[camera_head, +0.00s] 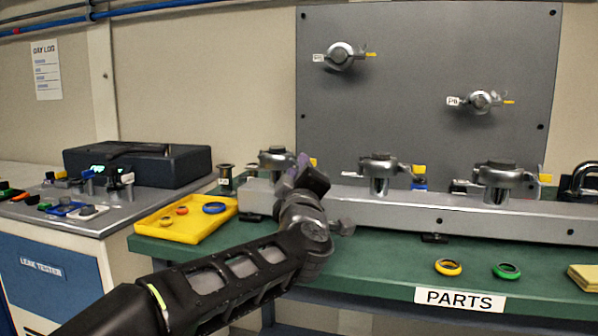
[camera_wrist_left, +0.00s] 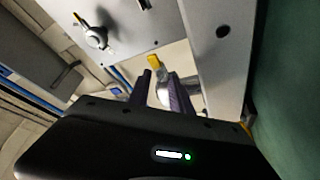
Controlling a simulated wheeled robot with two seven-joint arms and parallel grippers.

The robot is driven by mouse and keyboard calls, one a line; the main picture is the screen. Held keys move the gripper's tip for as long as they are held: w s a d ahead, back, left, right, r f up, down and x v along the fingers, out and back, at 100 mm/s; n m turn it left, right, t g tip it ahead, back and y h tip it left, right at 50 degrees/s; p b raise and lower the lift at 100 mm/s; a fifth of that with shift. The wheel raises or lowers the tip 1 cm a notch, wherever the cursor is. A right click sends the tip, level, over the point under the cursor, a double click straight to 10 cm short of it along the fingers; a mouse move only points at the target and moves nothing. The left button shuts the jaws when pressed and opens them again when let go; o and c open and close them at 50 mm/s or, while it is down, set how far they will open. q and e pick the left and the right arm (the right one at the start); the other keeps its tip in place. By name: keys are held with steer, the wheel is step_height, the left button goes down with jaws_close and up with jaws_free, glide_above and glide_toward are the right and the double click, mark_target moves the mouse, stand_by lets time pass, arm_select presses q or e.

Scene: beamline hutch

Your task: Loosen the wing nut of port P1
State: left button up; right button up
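Three silver clamped ports stand on the long metal rail: the left one (camera_head: 275,158), the middle one (camera_head: 380,168) and the right one (camera_head: 495,178). I cannot read which is P1. My left gripper (camera_head: 305,176) is just in front of and right of the left port, partly hiding it. In the left wrist view its purple fingers (camera_wrist_left: 162,92) stand apart, with a pale piece with a yellow tip (camera_wrist_left: 154,62) showing between or just beyond them. I cannot tell whether they touch it. The wing nut is not clearly visible. My right gripper is out of view.
Two more ports (camera_head: 342,56) (camera_head: 482,101) are on the upright grey panel (camera_head: 420,120). A yellow tray (camera_head: 165,228) with rings is left of my arm. Yellow (camera_head: 448,267) and green (camera_head: 507,271) rings lie on the green bench's front right, beside the PARTS label (camera_head: 460,299).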

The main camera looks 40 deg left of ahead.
arm_select(q)
jaws_close()
stand_by(1.4)
